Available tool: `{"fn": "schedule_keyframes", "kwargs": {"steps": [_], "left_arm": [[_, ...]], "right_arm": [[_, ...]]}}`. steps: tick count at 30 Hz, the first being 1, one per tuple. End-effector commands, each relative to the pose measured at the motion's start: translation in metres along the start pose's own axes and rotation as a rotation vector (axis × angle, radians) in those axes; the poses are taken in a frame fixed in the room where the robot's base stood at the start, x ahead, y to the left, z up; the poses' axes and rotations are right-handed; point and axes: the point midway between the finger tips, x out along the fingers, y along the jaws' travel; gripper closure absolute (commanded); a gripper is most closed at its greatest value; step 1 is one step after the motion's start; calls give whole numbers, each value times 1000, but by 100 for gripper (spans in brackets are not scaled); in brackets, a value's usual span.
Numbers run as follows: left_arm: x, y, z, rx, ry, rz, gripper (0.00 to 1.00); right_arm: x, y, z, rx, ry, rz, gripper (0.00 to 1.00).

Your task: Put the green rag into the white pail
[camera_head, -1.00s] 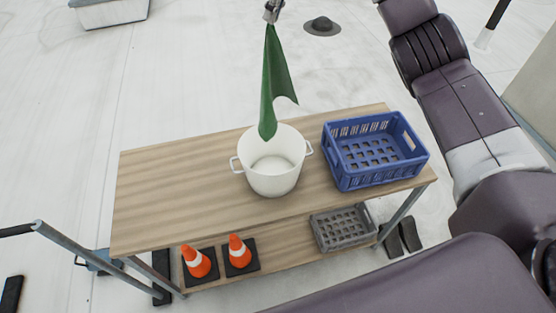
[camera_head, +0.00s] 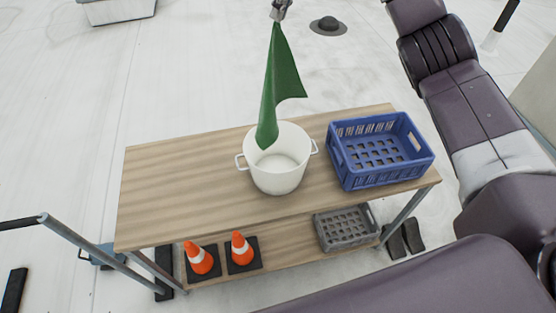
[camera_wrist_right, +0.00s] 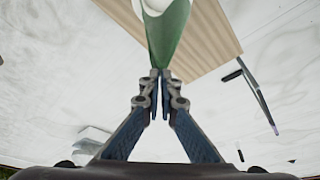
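The green rag (camera_head: 277,85) hangs down from my right gripper (camera_head: 279,10), which is at the top of the head view, mostly cut off by the edge. In the right wrist view my right gripper (camera_wrist_right: 160,75) has its fingertips closed on the rag (camera_wrist_right: 166,38). The white pail (camera_head: 278,172) stands upright on the wooden table, with a handle on each side. The rag's lower tip overlaps the pail's far left rim in the head view; whether it is inside is hard to tell. The pail also shows in part in the wrist view (camera_wrist_right: 157,6). My left gripper is not in view.
A blue crate (camera_head: 378,170) stands on the wooden table (camera_head: 180,185) right of the pail. The lower shelf holds two orange cones (camera_head: 198,258) and a grey crate (camera_head: 345,228). The table's left part is clear.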

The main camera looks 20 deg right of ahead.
Motion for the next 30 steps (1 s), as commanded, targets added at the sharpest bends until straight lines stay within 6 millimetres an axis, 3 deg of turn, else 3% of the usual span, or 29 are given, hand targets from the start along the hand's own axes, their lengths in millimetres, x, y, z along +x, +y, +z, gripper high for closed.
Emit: {"fn": "schedule_keyframes", "kwargs": {"steps": [30], "left_arm": [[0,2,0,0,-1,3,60]], "right_arm": [[2,40,-4,1,-1,0,100]]}}
